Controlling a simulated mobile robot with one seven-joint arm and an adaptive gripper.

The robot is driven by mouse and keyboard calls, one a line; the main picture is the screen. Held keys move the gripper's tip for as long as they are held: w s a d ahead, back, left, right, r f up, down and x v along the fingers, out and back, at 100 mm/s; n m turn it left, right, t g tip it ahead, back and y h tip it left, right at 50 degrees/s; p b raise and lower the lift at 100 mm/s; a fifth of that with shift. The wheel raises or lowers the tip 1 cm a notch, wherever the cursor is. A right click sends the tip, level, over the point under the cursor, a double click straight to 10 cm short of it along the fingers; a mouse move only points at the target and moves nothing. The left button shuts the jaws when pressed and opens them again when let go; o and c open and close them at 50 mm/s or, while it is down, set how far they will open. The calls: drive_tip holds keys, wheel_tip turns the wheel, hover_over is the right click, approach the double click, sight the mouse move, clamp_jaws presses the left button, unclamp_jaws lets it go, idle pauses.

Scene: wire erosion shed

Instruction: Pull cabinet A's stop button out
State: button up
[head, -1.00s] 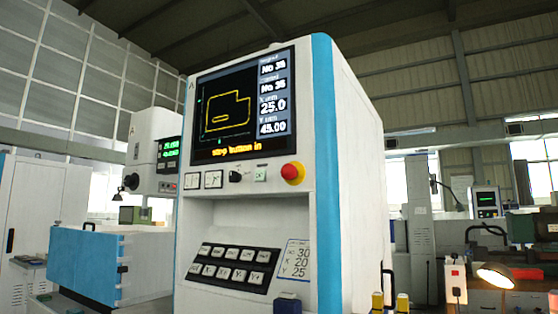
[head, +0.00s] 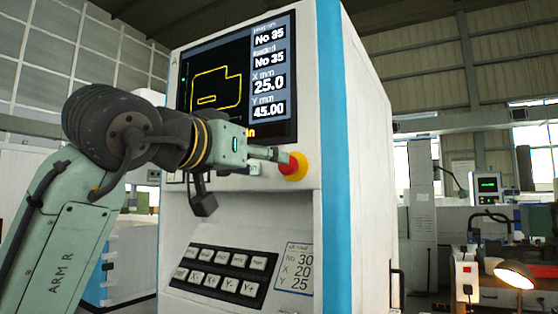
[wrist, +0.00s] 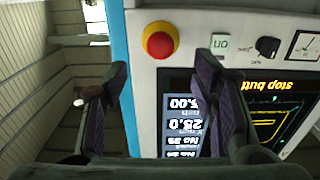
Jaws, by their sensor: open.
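Cabinet A (head: 235,218) is a white machine cabinet with a blue edge strip and a dark screen (head: 215,75). Its stop button (head: 293,165) is a red knob on a yellow ring, below the screen's right corner. It also shows in the wrist view (wrist: 159,41), upside down, with part of the screen text reading "stop butt". My gripper (head: 279,154) is at the button's left side in the head view. In the wrist view my gripper (wrist: 162,72) is open and empty, and the button appears beyond its fingertips, between them sideways. Contact cannot be told.
A keypad (head: 222,272) and a label card (head: 298,268) are below. A lit lamp (head: 514,274) stands at the right, away from the cabinet.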

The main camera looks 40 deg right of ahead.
sight(291, 166)
drive_tip(key=p+x, duration=0.1)
drive_tip(key=x, duration=0.7)
drive_tip(key=shift+d+p, duration=0.2)
drive_tip(key=shift+p, duration=0.2)
drive_tip(key=shift+w, duration=0.15)
drive_tip(key=shift+c, duration=0.5)
clamp_jaws()
